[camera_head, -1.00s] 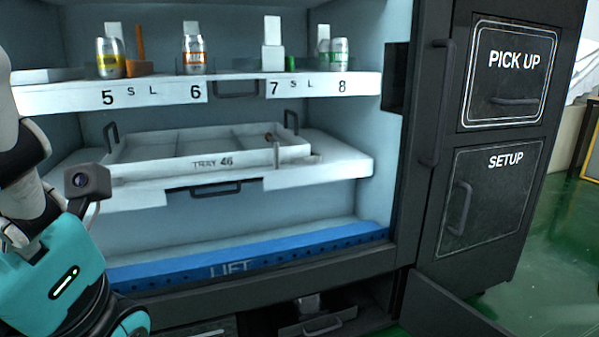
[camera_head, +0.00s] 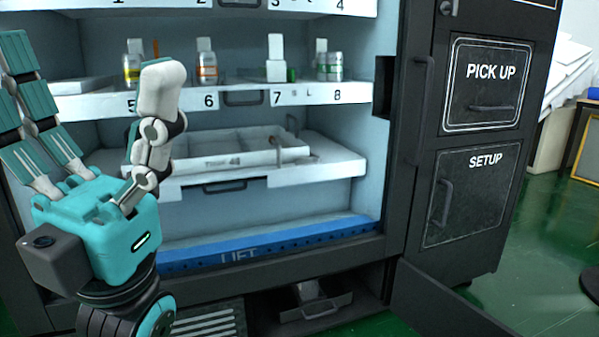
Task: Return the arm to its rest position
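My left gripper (camera_head: 88,82) is at the left of the head view, in front of the vending cabinet. Its teal body (camera_head: 95,225) is low, and its teal and white fingers point up. The fingers are spread apart with nothing seen between them. They cover the left part of the shelves. My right gripper is out of view.
The cabinet's upper shelf (camera_head: 300,93) holds several small bottles. Below are a blue LIFT bar (camera_head: 275,241) and a low bin (camera_head: 315,309). The PICK UP (camera_head: 488,85) and SETUP (camera_head: 470,197) doors are shut.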

